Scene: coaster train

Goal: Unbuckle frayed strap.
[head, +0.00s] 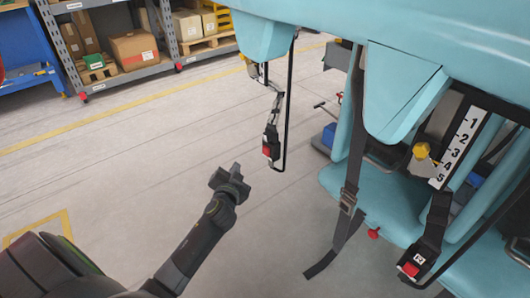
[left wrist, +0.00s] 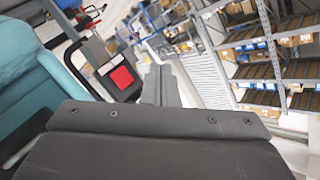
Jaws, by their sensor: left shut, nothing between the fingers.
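My left gripper (head: 230,180) is shut and empty, low and left of the seats. Its dark fingers also show in the left wrist view (left wrist: 160,88). A black buckle with a red button (head: 270,146) hangs to its upper right, apart from it, on a light, worn-looking strap (head: 277,100) beside a black bar. A red-buttoned buckle (left wrist: 121,78) also shows in the left wrist view, left of the fingers. A dark strap (head: 352,165) with a metal slide (head: 348,200) hangs at the middle right, its end loose. Another red-buttoned buckle (head: 410,268) sits at lower right. My right gripper is out of view.
Teal seat shells (head: 400,90) fill the right side. A yellow knob (head: 421,151) sits by a numbered scale (head: 460,145). A shelf with boxes (head: 135,48) stands at the back left. The floor between is clear.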

